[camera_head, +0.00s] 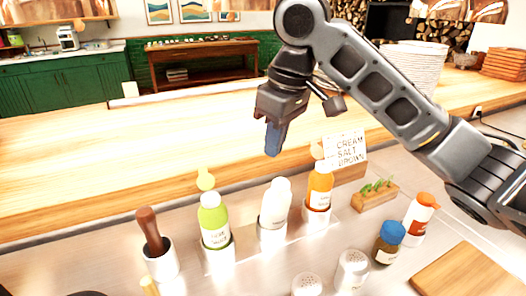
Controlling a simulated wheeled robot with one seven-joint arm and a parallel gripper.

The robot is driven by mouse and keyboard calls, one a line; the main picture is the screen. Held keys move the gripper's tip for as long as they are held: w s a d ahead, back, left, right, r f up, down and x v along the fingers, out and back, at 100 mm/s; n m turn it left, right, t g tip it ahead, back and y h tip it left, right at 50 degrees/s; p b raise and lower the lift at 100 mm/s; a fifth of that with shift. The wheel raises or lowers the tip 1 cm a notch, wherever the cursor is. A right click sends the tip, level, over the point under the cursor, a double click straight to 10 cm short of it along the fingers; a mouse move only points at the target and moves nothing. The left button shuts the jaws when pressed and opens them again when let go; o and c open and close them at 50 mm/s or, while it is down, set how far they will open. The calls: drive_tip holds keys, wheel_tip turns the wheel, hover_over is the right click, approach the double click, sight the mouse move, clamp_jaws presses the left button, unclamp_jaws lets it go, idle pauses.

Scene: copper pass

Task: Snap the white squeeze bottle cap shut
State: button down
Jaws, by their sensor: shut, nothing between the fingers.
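The white squeeze bottle (275,205) stands upright in a metal holder in the middle of a row of bottles on the steel counter. Its white top (280,184) looks lower than the raised caps on its neighbours, but whether it is fully closed is too small to tell. My gripper (274,150) is shut and empty, pointing down above the bottle and apart from it.
A muddler (151,235), blue-capped jar (388,240), shakers (352,268), herb block (374,195) and sign (344,150) stand nearby.

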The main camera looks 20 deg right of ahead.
idle(0.3)
wheel_tip(320, 180, up, 6)
drive_tip(key=p, duration=0.4)
idle(0.5)
idle(0.6)
